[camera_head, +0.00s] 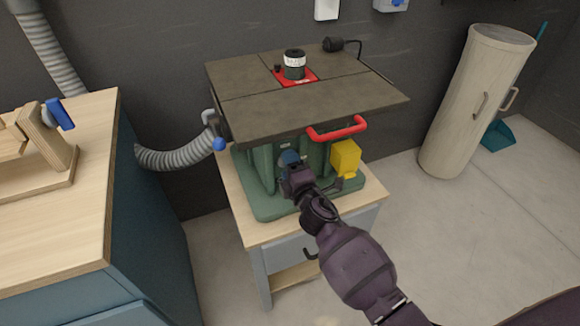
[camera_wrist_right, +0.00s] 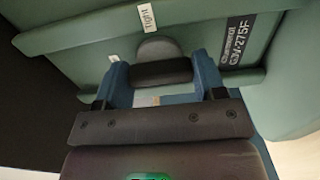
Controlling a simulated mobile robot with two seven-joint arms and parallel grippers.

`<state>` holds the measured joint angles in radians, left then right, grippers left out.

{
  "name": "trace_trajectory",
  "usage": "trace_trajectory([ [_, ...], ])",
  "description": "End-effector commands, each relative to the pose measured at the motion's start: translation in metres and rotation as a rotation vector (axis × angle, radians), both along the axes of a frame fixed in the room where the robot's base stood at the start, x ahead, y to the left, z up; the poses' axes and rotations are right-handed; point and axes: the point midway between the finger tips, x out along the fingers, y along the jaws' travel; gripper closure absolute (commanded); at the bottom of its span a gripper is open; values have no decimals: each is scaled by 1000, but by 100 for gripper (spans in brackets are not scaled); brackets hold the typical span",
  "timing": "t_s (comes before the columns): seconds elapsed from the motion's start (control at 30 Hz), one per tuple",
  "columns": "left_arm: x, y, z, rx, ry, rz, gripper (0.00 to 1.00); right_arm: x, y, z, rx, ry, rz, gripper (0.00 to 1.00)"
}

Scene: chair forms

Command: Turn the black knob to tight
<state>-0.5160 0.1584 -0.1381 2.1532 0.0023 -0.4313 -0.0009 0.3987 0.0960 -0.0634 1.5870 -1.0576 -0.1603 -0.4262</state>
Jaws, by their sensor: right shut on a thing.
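The black knob (camera_wrist_right: 160,73) sits on the green body of the machine in the right wrist view, with a rounded dark grey part behind it. My right gripper (camera_wrist_right: 160,78) has its two blue fingers on either side of the knob and is shut on it. A small white label (camera_wrist_right: 147,17) lies above the knob; its text is upside down and seems to read "tight". In the head view my right gripper (camera_head: 290,163) is at the machine's front, hiding the knob. My left gripper is not in view.
The green machine (camera_head: 255,195) stands on a small wooden cabinet under a dark tabletop (camera_head: 250,112). A red handle (camera_head: 337,129) and a yellow box (camera_head: 345,157) are close to the right of my gripper. A workbench (camera_head: 50,235) stands at left.

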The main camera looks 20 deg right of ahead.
Motion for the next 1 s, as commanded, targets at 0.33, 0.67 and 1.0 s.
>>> trace_trajectory([
  [0.33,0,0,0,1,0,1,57,0,-1,-1,-27,1,-1,60],
  [0.67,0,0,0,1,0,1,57,0,-1,-1,-26,1,-1,18],
  [1.0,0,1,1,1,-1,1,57,-1,0,0,-24,-1,0,11],
])
